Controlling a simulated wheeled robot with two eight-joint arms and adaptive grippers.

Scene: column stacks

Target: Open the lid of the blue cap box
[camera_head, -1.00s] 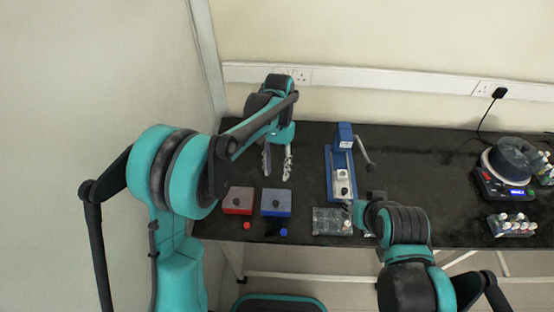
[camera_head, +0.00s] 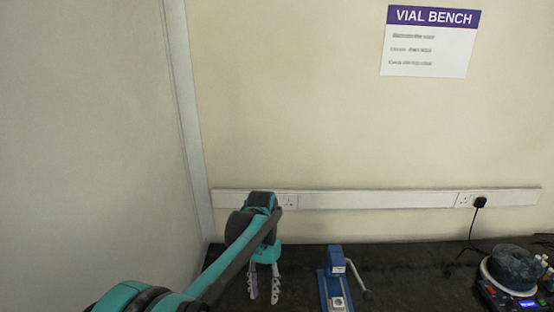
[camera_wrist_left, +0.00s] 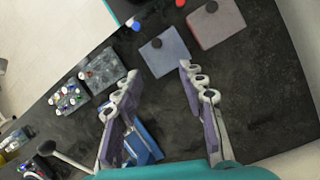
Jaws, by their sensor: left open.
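The blue cap box (camera_wrist_left: 168,54) shows in the left wrist view as a grey-blue square lid with a dark round knob (camera_wrist_left: 156,43). The lid looks closed. A loose blue cap (camera_wrist_left: 136,26) lies on the bench beside it. The box is below the edge of the head view. My left gripper (camera_head: 264,297) is open and empty, its fingers pointing down over the bench. In the left wrist view its spread fingers (camera_wrist_left: 160,73) are apart from the box, which lies beyond the fingertips. My right gripper is not in view.
A reddish box (camera_wrist_left: 217,24) with a dark knob stands next to the blue one. A blue press (camera_head: 337,262) with a lever stands right of my left gripper. A grey tray (camera_wrist_left: 103,71), a vial rack (camera_wrist_left: 68,96) and a scale (camera_head: 517,304) lie farther along the bench.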

